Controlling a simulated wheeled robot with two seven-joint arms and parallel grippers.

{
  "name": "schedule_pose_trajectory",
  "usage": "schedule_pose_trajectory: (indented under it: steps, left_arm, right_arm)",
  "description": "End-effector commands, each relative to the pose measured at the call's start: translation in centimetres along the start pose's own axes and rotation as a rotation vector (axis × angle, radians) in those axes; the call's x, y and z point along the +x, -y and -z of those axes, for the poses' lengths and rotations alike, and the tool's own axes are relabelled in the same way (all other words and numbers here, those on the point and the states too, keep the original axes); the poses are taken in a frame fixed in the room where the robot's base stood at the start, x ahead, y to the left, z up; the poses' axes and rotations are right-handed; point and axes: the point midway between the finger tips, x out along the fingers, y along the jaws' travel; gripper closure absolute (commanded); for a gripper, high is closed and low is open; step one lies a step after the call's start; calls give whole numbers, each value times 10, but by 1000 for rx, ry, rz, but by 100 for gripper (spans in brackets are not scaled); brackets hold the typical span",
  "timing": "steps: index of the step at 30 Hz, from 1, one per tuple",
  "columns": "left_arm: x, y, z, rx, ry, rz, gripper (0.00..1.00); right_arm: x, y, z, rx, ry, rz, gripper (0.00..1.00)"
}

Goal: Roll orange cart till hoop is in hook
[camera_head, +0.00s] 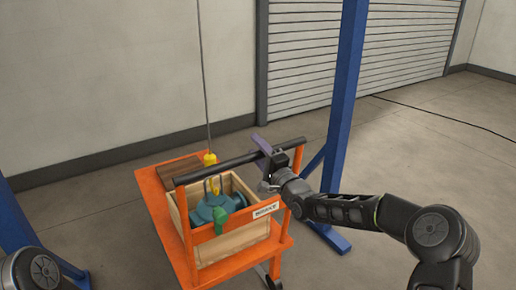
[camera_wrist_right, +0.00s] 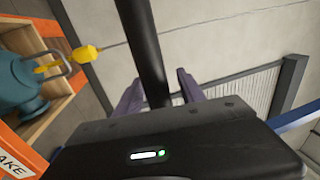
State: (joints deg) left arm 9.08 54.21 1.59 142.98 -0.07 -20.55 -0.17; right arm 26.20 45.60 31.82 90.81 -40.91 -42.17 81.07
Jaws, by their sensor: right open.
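The orange cart (camera_head: 152,198) stands on the floor, carrying an open wooden crate (camera_head: 233,243) with a teal pump (camera_head: 203,213) inside. A grey hoop (camera_head: 207,187) rises from the pump's top. The yellow hook (camera_head: 210,159) hangs on a cable beside the hoop. In the right wrist view, the hook (camera_wrist_right: 86,53) overlaps the hoop (camera_wrist_right: 66,63); I cannot tell whether it passes through. My right gripper (camera_head: 263,146) is at the cart's black handle bar (camera_head: 228,162). In the wrist view, the bar (camera_wrist_right: 145,45) runs between its open purple fingers (camera_wrist_right: 160,86). My left gripper is out of view.
A blue post (camera_head: 345,90) with a braced foot stands close right of the cart. Another blue frame part (camera_head: 14,222) is at the left. A brown block (camera_head: 180,171) lies on the cart's deck. Open floor lies to the right, with a dark cable (camera_head: 440,113) across it.

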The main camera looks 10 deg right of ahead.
Motion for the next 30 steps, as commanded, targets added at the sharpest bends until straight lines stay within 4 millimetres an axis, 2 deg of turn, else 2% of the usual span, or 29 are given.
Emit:
schedule_pose_trajectory:
  steps: [5, 12, 16, 20, 30]
  left_arm:
    - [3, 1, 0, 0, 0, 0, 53]
    - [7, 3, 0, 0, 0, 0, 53]
    - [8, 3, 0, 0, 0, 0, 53]
    - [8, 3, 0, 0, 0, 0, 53]
    - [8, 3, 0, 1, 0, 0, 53]
  right_arm:
    - [-16, 0, 2, -1, -2, 0, 53]
    - [-56, 0, 4, -3, -1, -1, 53]
    - [-71, 0, 4, -2, -1, 0, 53]
    - [-77, 0, 4, -1, 0, 0, 53]
    - [-78, -3, 3, -2, -1, -6, 53]
